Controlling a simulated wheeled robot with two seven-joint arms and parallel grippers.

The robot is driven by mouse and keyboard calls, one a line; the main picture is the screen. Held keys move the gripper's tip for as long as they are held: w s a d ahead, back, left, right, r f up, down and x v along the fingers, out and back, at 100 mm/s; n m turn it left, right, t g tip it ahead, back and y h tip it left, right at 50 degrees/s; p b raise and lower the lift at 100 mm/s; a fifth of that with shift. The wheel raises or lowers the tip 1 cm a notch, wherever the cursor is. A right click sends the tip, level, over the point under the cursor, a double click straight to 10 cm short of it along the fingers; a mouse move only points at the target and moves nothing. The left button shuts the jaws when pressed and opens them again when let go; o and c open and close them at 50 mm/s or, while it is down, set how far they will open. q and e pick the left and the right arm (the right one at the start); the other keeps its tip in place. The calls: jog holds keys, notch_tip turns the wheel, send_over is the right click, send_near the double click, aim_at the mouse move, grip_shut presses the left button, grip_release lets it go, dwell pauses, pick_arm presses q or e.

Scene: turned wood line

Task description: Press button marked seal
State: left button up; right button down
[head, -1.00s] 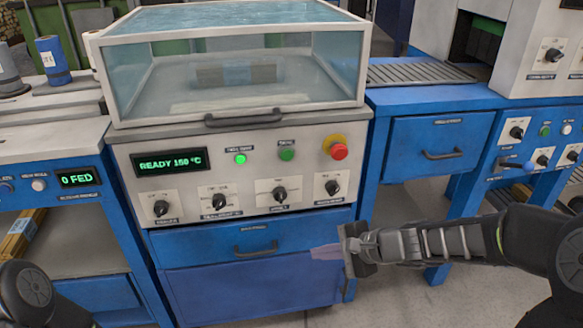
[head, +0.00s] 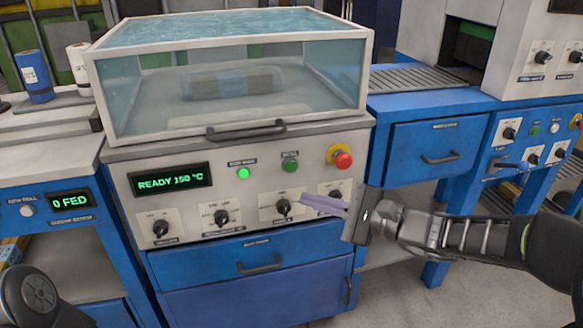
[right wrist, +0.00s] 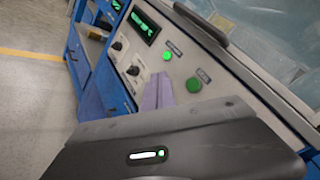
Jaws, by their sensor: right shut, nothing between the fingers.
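The machine's control panel (head: 200,215) carries a brightly lit green button (head: 243,173), a darker green button (head: 291,166) and a red mushroom button (head: 342,158) on a yellow base. Their small labels are too blurred to read, so I cannot tell which says seal. My right gripper (head: 318,203) is shut and empty, its pale purple fingers in front of the right-hand knobs, below the darker green button. In the right wrist view the fingers (right wrist: 158,92) point at the panel, with the lit button (right wrist: 167,56) and the darker button (right wrist: 194,85) beyond them. My left gripper is out of view.
A clear-walled chamber (head: 230,85) with a front handle (head: 246,131) sits above the panel; a wrapped bundle (head: 232,82) lies inside. The display (head: 170,181) reads READY 150 °C. Several knobs line the panel, with a blue drawer (head: 240,258) below. A blue bench (head: 440,110) stands at right.

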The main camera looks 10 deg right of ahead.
aim_at(291, 167)
jog(key=shift+w+a+p, duration=0.15)
jog(key=shift+w+p, duration=0.05)
jog(key=shift+w, duration=1.95)
jog(key=shift+w+a+p, duration=0.15)
jog(key=shift+w, duration=2)
jog(key=shift+w, duration=0.15)
jog(key=shift+w, duration=0.3)
jog(key=shift+w, duration=0.35)
jog(key=shift+s, duration=0.1)
jog(key=shift+s+b, duration=0.55)
jog(key=shift+s, duration=0.15)
jog(key=shift+s, duration=0.1)
